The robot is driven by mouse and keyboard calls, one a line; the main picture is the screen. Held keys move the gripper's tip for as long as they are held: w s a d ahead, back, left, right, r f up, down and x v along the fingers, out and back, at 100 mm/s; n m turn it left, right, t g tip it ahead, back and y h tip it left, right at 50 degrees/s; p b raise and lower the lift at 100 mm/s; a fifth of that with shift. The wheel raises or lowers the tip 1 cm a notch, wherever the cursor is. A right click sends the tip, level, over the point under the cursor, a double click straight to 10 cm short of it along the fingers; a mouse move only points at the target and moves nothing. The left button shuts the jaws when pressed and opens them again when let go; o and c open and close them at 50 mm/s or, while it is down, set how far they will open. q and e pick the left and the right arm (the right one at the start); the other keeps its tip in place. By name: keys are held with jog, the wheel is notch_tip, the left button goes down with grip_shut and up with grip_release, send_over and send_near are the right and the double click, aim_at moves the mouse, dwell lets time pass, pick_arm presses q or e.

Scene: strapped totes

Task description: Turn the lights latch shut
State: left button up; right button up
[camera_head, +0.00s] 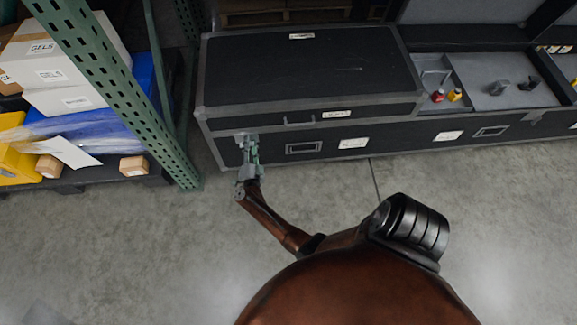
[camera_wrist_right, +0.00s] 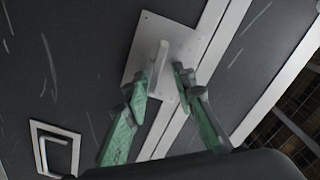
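The black lights case (camera_head: 300,75) has a closed lid, grey metal edges and a white label on its front. Its latch is a pale metal plate (camera_wrist_right: 190,45) with a raised tab (camera_wrist_right: 159,68), across the seam at the front left. In the head view the latch plate (camera_head: 240,138) is partly hidden by my right gripper (camera_head: 251,143). In the right wrist view the green fingers of this gripper (camera_wrist_right: 163,82) are open, one on each side of the tab. Small gaps seem to show between fingers and tab. My left gripper is out of view.
A green rack upright (camera_head: 125,85) stands close to the left of the case, beside wrapped goods and boxes. An open case section (camera_head: 480,80) with small items lies to the right. The concrete floor (camera_head: 330,195) in front is clear.

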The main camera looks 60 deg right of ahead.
jog(key=shift+w+r+n, duration=0.15)
jog(key=shift+r+n, duration=0.15)
jog(key=shift+n, duration=0.9)
jog(key=n, duration=0.3)
jog(key=shift+w+a+r, duration=0.1)
jog(key=shift+w+a, duration=0.05)
jog(key=shift+a, duration=0.05)
jog(key=n, duration=0.5)
jog(key=shift+w+a, duration=0.25)
jog(key=shift+w, duration=0.05)
jog(key=s+a+f+n+t+y+p, duration=0.3)
jog(key=s+a+n+y+p, duration=0.3)
jog(key=s+a+p, duration=0.25)
pick_arm(q)
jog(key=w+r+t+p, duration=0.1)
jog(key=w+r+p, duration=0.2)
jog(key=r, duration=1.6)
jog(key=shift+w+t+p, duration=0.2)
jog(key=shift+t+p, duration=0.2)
jog(key=shift+p, duration=2)
pick_arm(e)
jog(key=s+a+f+n+g+y, duration=0.2)
jog(key=s+f, duration=0.4)
jog(key=s, duration=0.5)
jog(key=s+a+f+n+g+y, duration=0.2)
jog(key=s+f+y, duration=0.3)
jog(key=s, duration=0.5)
jog(key=shift+s+a+f+n, duration=0.3)
jog(key=shift+s+a+f, duration=0.1)
jog(key=shift+a, duration=0.4)
